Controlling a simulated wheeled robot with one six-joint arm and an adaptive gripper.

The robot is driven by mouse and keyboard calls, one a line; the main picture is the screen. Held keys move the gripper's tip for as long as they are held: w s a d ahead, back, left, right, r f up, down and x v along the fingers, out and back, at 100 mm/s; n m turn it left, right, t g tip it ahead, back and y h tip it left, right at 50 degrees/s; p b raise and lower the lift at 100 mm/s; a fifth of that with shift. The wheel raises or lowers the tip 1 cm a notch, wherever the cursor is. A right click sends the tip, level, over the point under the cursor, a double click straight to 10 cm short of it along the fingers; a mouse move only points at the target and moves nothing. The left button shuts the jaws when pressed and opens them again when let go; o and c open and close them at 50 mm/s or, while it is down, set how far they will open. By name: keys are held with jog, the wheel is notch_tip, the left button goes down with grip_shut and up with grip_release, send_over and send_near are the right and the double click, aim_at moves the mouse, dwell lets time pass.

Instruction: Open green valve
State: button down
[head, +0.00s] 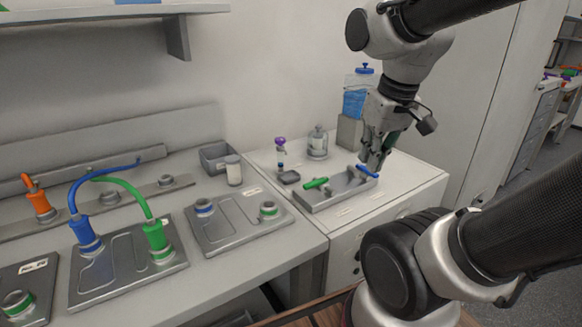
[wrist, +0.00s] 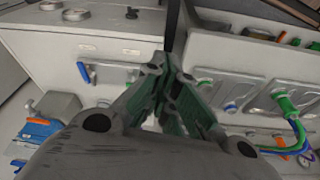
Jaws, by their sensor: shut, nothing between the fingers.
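The green valve handle (head: 316,183) lies at the left end of a grey tray-like fixture (head: 335,198) on the white cabinet. A blue handle (head: 367,171) sits at the fixture's right end; it also shows in the wrist view (wrist: 83,72). My gripper (head: 373,165) is shut and empty, pointing down close by the blue handle, to the right of the green one. I cannot tell whether it touches the blue handle. In the wrist view my closed fingers (wrist: 160,65) hide part of the fixture, and I cannot make out the green handle there.
A grey bottle (head: 317,144) and a purple-topped item (head: 281,150) stand behind the fixture. A blue container (head: 358,95) stands behind my gripper. Left are metal plates (head: 242,229) with ringed ports and blue and green plugs on cables. The cabinet's front strip is clear.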

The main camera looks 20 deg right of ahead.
jog(key=w+f+g, duration=0.1)
jog(key=w+f, duration=0.5)
jog(key=w, duration=0.4)
jog(key=w+f+g, duration=0.1)
jog(key=w+f, duration=0.4)
jog(key=w, duration=0.5)
jog(key=n+t, duration=0.1)
send_over(316, 183)
jog(key=w+a, duration=0.2)
jog(key=f, duration=0.2)
notch_tip(316, 183, up, 2)
jog(key=w+n+t, duration=0.1)
jog(key=w+t, duration=0.1)
jog(key=w, duration=0.1)
jog(key=shift+y, duration=0.4)
jog(key=x, duration=0.6)
jog(key=s+x, duration=0.1)
jog(key=x, duration=0.3)
jog(key=shift+d+f, duration=0.15)
jog(key=s, duration=0.2)
jog(key=shift+s+d+r, duration=0.25)
jog(key=shift+s+d, duration=0.05)
jog(key=shift+s, duration=0.55)
